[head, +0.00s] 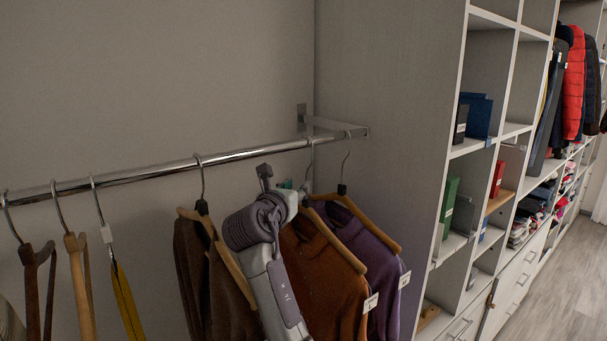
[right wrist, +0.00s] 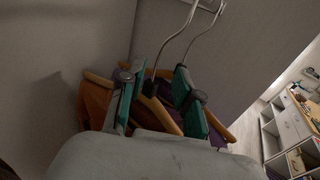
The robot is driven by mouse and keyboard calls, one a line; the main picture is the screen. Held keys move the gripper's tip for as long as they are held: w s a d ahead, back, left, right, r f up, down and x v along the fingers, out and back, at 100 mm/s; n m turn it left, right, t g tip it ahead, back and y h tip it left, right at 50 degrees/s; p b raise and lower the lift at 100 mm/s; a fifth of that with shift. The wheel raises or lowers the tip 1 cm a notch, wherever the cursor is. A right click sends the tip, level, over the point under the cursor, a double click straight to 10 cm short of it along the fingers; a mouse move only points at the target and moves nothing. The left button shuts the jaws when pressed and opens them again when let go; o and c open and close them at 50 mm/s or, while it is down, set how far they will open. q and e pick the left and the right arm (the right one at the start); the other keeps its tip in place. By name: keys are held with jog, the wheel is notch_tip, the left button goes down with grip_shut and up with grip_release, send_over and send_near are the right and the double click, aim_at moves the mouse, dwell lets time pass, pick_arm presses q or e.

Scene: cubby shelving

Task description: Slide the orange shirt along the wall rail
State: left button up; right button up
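The orange shirt (head: 325,276) hangs on a wooden hanger from the wall rail (head: 240,154), near the rail's right end. A purple shirt (head: 383,262) hangs close to its right. My right gripper (head: 291,190) is at the top of the orange shirt, just below the rail, and my arm hides part of the shirt. In the right wrist view my right gripper (right wrist: 157,92) has its green fingers apart, with a hanger hook (right wrist: 167,50) and its dark neck between them. Orange cloth (right wrist: 95,103) shows at the left. I cannot tell whether either finger touches the hanger. My left gripper is not in view.
A dark brown garment (head: 194,275) hangs just left of my arm. Several more hangers (head: 78,270) hang at the far left, with bare rail between. A tall shelf panel (head: 390,100) closes off the right side, and the rail's wall bracket (head: 302,115) is near it.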

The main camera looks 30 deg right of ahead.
jog(key=p+x, duration=0.2)
jog(key=x, duration=0.4)
jog(key=shift+w+d, duration=0.25)
jog(key=shift+d, duration=0.05)
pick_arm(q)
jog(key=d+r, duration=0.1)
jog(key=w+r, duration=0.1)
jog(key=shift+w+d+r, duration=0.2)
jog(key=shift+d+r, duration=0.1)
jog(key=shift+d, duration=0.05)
pick_arm(e)
jog(key=shift+f, duration=0.15)
grip_shut()
